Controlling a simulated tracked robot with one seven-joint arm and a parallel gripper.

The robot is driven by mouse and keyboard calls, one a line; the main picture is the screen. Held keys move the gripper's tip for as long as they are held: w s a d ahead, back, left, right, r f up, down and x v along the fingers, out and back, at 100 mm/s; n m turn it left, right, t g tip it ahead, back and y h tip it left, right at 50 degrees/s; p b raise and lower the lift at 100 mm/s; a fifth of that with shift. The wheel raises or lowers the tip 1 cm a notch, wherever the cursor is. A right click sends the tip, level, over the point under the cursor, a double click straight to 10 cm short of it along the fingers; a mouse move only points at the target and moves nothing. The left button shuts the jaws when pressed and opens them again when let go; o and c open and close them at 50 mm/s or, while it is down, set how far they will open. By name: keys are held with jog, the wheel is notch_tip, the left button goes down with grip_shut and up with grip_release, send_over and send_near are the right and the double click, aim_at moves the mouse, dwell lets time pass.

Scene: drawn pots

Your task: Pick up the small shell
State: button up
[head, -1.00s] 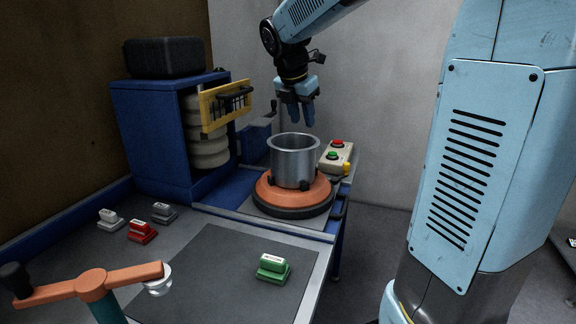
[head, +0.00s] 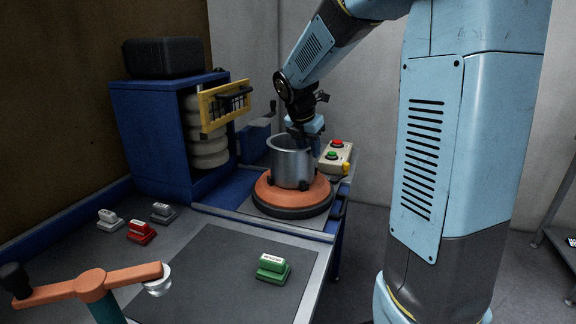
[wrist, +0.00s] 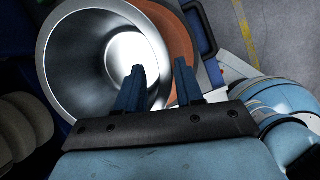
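A silver metal shell (head: 290,165), open at the top like a pot, stands upright on an orange turntable (head: 264,190). In the wrist view I look down into the shell (wrist: 60,60); its inside is empty. My gripper (head: 310,148) points down at the shell's right rim. In the wrist view the fingers of my gripper (wrist: 160,75) are apart. The left finger is over the shell's inside and the right finger is outside its wall, over the orange turntable. I cannot tell whether either finger touches the wall.
A control box (head: 335,157) with red and green buttons stands right behind the shell. A blue cabinet (head: 150,135) with stacked beige rings (head: 208,145) stands to the left. Several stamp-like blocks, one green (head: 272,268), and an orange crank (head: 92,283) are in front.

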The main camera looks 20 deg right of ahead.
jog(key=shift+x, duration=1.3)
grip_shut()
jog(key=shift+a, duration=0.1)
